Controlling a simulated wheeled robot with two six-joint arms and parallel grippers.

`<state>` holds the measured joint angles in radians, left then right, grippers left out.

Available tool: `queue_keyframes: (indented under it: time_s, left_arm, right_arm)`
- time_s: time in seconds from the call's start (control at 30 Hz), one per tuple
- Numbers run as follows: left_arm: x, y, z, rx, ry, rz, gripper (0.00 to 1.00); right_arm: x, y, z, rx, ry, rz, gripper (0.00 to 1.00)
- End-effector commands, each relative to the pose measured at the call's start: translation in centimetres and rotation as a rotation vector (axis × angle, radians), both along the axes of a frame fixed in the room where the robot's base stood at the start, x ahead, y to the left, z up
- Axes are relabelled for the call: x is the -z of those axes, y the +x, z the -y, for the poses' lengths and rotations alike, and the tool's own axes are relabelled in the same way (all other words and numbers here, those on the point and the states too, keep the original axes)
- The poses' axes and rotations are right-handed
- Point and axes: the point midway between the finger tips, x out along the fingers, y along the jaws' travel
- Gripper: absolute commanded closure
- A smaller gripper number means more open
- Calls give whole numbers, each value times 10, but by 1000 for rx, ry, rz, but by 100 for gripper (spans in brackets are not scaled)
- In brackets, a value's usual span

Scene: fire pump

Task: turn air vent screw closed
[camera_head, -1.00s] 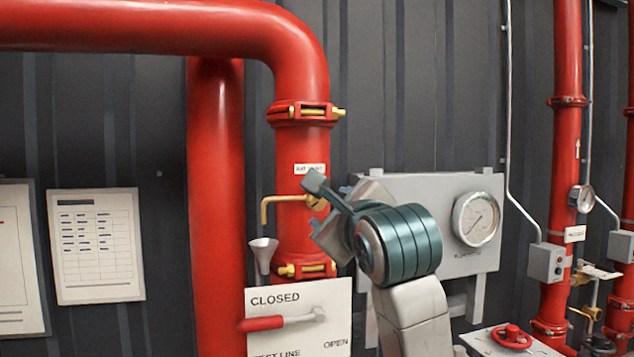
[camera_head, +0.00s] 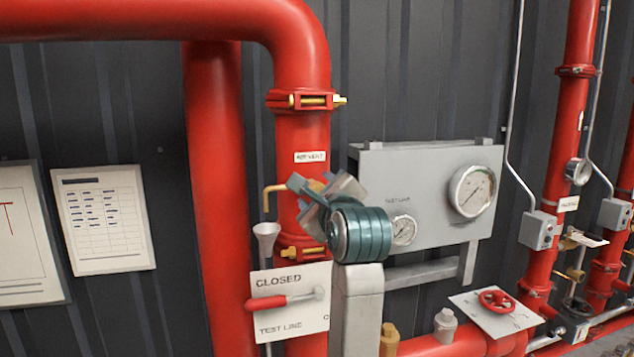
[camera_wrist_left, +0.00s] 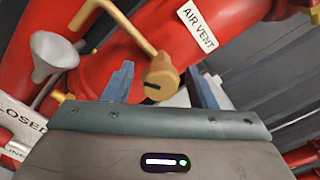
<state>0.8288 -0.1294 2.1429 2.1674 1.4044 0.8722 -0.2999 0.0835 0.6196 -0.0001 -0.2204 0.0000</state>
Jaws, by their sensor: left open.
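The brass air vent screw (camera_wrist_left: 160,84) with a dark slot shows in the left wrist view, on the red pipe below the white AIR VENT label (camera_wrist_left: 198,26). A bent brass spout (camera_wrist_left: 117,20) runs from it; in the head view the spout (camera_head: 268,195) sticks out left of the pipe. My left gripper (camera_wrist_left: 163,85) is open, with one finger on either side of the screw; I cannot tell whether they touch it. In the head view the left gripper (camera_head: 312,188) covers the screw. My right gripper is not in view.
A funnel (camera_head: 266,236) stands below the spout. The CLOSED/TEST LINE sign (camera_head: 290,330) with a red-handled lever (camera_head: 268,304) is lower. A grey gauge panel (camera_head: 425,180) is right of the pipe, and a red handwheel (camera_head: 497,301) is at lower right.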

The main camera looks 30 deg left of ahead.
Motion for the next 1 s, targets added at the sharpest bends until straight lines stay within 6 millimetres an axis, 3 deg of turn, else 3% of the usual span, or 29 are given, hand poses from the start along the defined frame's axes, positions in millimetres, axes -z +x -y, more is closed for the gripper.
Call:
queue_keyframes:
  time_s: [0.4,0.43,0.67,1.0]
  left_arm:
    - [0,4,-5,1,-1,0,48]
    - [0,4,-5,1,-1,0,50]
    - [0,4,-5,1,-1,0,93]
    - [1,4,-5,0,29,-34,93]
  right_arm:
    - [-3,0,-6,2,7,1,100]
    - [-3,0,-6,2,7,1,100]
    - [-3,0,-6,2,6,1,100]
    - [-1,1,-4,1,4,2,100]
